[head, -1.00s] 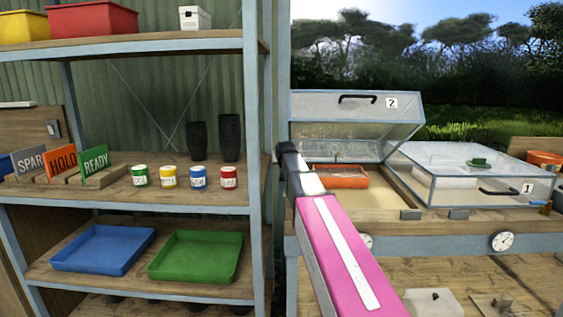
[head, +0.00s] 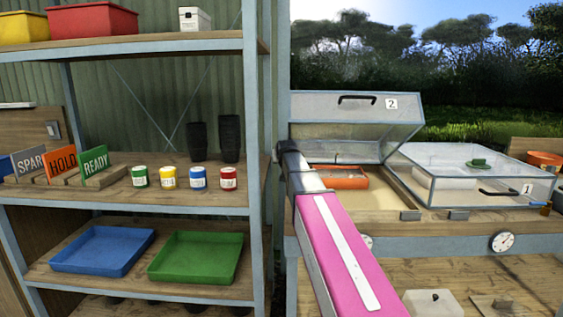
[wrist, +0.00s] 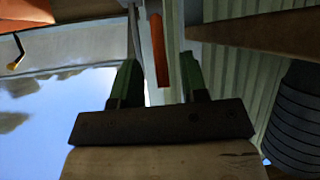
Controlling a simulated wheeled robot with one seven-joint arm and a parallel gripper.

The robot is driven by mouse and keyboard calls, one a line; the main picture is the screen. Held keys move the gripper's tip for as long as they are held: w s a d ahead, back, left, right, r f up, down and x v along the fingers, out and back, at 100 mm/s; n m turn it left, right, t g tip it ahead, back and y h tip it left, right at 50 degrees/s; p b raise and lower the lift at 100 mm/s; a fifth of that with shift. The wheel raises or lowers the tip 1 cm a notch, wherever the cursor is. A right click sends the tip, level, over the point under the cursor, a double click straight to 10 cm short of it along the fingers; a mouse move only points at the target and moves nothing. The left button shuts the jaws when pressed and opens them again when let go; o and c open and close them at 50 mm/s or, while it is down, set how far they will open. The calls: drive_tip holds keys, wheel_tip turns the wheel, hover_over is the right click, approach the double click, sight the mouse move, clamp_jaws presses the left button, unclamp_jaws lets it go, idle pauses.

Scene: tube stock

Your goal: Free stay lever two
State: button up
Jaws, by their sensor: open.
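Lid two (head: 356,107), clear with a dark handle and a "2" label, stands raised over the left bay of the cold frame. An orange bar (wrist: 158,50), which looks like the stay lever, shows upright in the wrist view. My gripper (wrist: 158,78) is open, its green-tipped fingers one on each side of the bar's lower end. I cannot tell whether either finger touches it. In the head view my arm covers the left side of the frame, and the gripper and lever cannot be made out there.
An orange tray (head: 345,183) sits inside the left bay. The shelf unit's post (head: 257,150) stands close left of my arm. Dark stacked pots (wrist: 296,115) show right in the wrist view.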

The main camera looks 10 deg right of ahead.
drive_tip(key=v, duration=0.7)
drive_tip(key=shift+s, duration=0.15)
drive_tip(key=shift+r, duration=0.1)
